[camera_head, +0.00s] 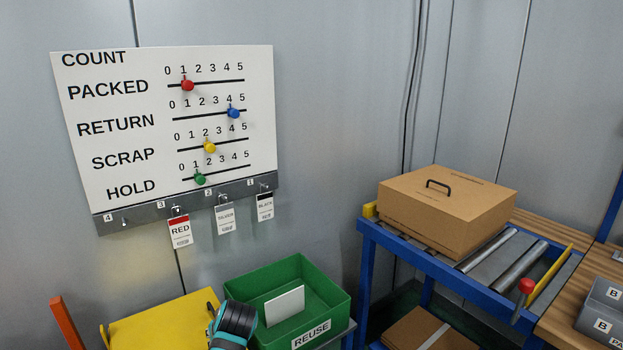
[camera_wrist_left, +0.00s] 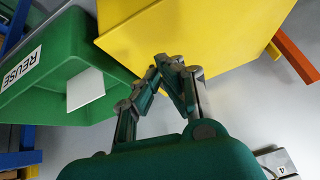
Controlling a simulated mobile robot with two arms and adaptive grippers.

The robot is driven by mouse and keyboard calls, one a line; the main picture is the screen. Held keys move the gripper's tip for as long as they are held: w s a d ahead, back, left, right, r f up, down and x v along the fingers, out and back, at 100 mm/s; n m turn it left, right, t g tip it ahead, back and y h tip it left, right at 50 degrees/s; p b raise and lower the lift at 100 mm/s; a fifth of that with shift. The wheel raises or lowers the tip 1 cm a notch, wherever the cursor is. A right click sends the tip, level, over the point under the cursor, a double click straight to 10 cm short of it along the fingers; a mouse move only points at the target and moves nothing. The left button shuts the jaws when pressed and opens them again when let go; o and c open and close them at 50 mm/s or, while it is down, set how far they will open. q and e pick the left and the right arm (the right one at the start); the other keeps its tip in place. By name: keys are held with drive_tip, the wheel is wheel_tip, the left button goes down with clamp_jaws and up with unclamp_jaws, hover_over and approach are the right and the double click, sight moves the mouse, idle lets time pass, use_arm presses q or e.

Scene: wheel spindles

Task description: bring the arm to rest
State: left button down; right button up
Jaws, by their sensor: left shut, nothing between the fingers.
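My left gripper (camera_wrist_left: 166,62) shows in the left wrist view with its fingertips together and nothing between them. In that view a yellow panel (camera_wrist_left: 190,35) lies behind the fingertips, and a green bin (camera_wrist_left: 45,105) marked REUSE is to the left. In the head view a black and teal part of my arm shows at the bottom edge, in front of the green bin (camera_head: 335,318); the fingers cannot be made out there. My right gripper is in neither view.
A white count board (camera_head: 130,150) with coloured sliders and hanging tags is on the wall. A cardboard box (camera_head: 440,215) sits on a blue-framed roller conveyor (camera_head: 365,245) at right. The yellow panel (camera_head: 150,325) and an orange post (camera_head: 66,322) stand at lower left.

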use_arm(q)
drive_tip(key=s+f+m+g+h, duration=0.15)
drive_tip(key=s+f, duration=0.25)
drive_tip(key=s, duration=0.6)
drive_tip(key=s+f+m+h, duration=0.15)
drive_tip(key=s+f, duration=0.25)
drive_tip(key=s, duration=0.6)
drive_tip(key=s+d+r+m+h, duration=0.1)
drive_tip(key=s+r+m, duration=0.1)
drive_tip(key=s, duration=0.7)
drive_tip(key=s+d+r+m+h, duration=0.1)
drive_tip(key=s+d+r+m, duration=0.15)
drive_tip(key=s, duration=0.55)
wheel_tip(320, 180, down, 26)
drive_tip(key=s+g, duration=0.1)
drive_tip(key=g, duration=0.1)
drive_tip(key=s+a+f, duration=0.2)
drive_tip(key=s+f, duration=0.6)
drive_tip(key=s+a+f+g, duration=0.1)
drive_tip(key=s+f, duration=0.8)
drive_tip(key=shift+a, duration=0.35)
